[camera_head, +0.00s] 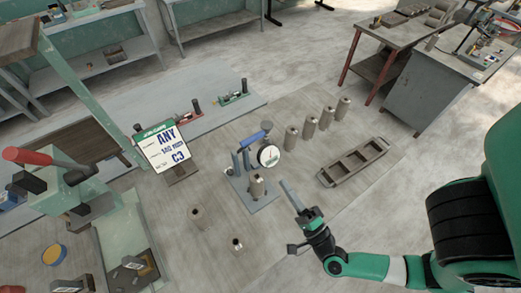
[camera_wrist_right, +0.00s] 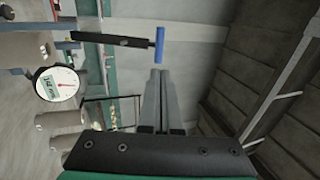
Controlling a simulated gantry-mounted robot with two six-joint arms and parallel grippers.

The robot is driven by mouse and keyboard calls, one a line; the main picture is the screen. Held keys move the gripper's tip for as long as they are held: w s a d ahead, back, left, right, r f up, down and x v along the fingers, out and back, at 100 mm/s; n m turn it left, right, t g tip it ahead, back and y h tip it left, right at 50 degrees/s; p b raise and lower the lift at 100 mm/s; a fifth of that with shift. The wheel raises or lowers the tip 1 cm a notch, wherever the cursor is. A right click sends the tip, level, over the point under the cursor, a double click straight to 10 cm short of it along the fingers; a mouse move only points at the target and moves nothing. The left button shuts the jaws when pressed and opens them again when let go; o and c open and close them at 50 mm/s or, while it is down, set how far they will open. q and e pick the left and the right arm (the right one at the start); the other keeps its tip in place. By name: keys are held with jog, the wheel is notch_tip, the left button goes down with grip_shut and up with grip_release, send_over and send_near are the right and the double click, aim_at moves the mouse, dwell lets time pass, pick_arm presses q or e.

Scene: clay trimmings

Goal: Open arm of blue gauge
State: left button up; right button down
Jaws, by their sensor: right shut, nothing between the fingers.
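The blue gauge has a blue base plate (camera_head: 262,203), posts and a round white dial (camera_head: 268,155). Its arm ends in a blue handle (camera_head: 250,138) in the head view. A grey cylinder (camera_head: 257,186) stands on the base plate. My right gripper (camera_head: 286,184) is to the right of the gauge, shut and empty. The dial (camera_wrist_right: 58,84) shows at left. My left gripper is not in view.
Several grey cylinders (camera_head: 309,127) stand in a row behind the gauge. A compartmented tray (camera_head: 353,162) lies right of it. A sign (camera_head: 162,147) stands at left, with a green press with a red handle (camera_head: 38,160) farther left. Two small cylinders (camera_head: 236,245) (camera_head: 198,217) stand in front.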

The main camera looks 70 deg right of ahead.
aim_at(255, 139)
jog(key=p+x, duration=0.1)
jog(key=x, duration=1.2)
jog(key=shift+p, duration=0.3)
jog(key=shift+w+d, duration=0.1)
jog(key=shift+d, duration=0.05)
jog(key=shift+w+r+p, duration=0.1)
jog(key=shift+r+p, duration=0.15)
jog(key=shift+p, duration=0.1)
jog(key=w+r+p, duration=0.1)
jog(key=p, duration=0.2)
jog(key=w+d+r+g+y+p, duration=0.1)
jog(key=p, duration=0.3)
jog(key=shift+w+d+r, duration=0.15)
jog(key=shift+d, duration=0.2)
jog(key=shift+w+f+g, duration=0.1)
jog(key=shift+f+g, duration=0.1)
jog(key=shift+g, duration=0.1)
jog(key=shift+f, duration=0.1)
